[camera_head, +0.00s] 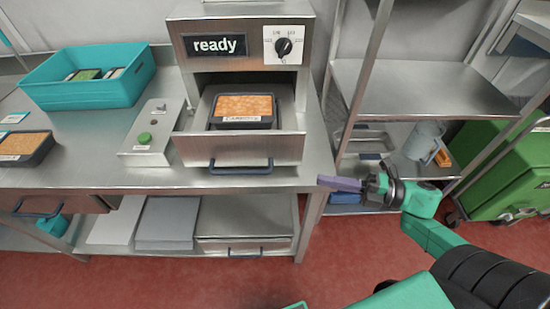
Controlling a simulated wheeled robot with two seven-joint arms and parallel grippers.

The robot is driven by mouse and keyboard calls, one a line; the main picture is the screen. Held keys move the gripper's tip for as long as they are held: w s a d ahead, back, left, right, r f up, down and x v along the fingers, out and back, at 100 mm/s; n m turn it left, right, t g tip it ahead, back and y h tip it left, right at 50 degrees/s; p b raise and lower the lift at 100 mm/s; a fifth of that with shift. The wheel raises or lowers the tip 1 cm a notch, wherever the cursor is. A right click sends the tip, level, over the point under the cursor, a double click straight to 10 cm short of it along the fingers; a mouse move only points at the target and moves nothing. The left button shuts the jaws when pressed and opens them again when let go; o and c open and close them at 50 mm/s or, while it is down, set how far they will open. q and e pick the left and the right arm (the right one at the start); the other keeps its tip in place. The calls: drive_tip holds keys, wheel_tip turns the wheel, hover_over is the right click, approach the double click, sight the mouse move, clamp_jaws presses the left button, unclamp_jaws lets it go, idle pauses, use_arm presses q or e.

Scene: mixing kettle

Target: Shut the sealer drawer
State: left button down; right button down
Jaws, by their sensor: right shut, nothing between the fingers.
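The sealer (240,45) is a steel box with a "ready" display and a black dial. Its drawer (240,148) is pulled out toward me, with a dark bar handle (240,168) on the front. A black tray (242,112) of orange food with a label sits inside the drawer. My right gripper (335,184) is shut and empty, to the right of the drawer front and apart from it, by the table's right end. My left gripper does not show clearly in this view.
A control box (152,136) with a green button stands left of the drawer. A teal crate (84,80) and another food tray (24,146) are further left. A steel shelf rack (425,92) and a green bin (510,165) stand at right. Red floor lies in front.

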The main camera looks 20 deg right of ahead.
sight(284, 144)
drive_tip(key=w+a, duration=0.2)
drive_tip(key=w, duration=0.1)
drive_tip(key=w+a+p, duration=0.1)
drive_tip(key=w+a, duration=0.2)
drive_tip(key=w+a+p, duration=0.1)
drive_tip(key=w+a, duration=0.1)
drive_tip(key=w, duration=0.1)
drive_tip(key=shift+a, duration=0.15)
drive_tip(key=shift+a, duration=0.1)
drive_tip(key=shift+w, duration=0.1)
